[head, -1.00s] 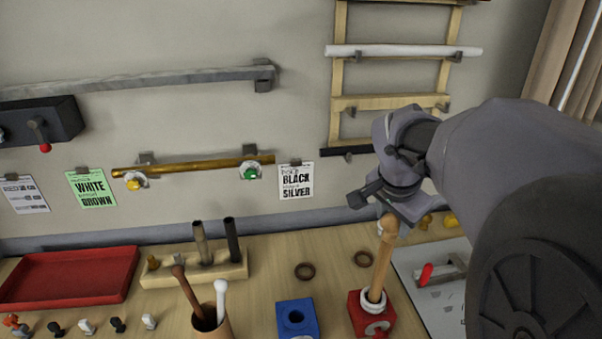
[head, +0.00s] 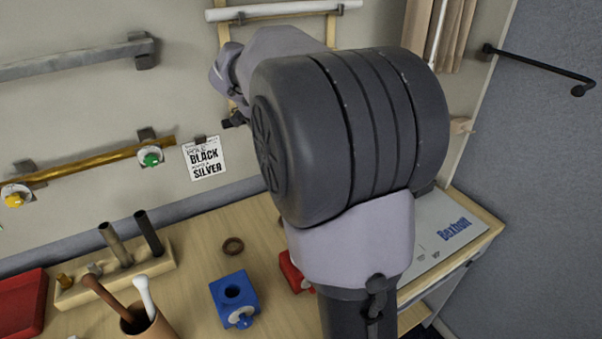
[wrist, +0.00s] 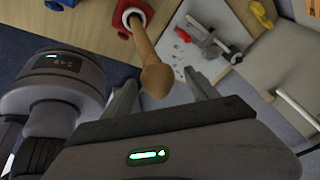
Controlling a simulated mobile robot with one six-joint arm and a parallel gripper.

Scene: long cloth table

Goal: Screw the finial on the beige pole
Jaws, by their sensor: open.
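The beige pole (wrist: 141,42) stands in a red holder (wrist: 121,12) with a white ring around its foot, seen in the wrist view. A bulb-shaped wooden finial (wrist: 157,79) sits at its near end; whether it is fully seated I cannot tell. My gripper (wrist: 163,83) is open, with one finger on each side of the finial and gaps visible. In the head view my arm hides the pole, the finial and the fingertips. Only a corner of the red holder (head: 291,271) shows there.
A wooden rack (head: 115,273) holds short poles. A red-handled clamp (wrist: 204,41) lies on a pale board beside the pole.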

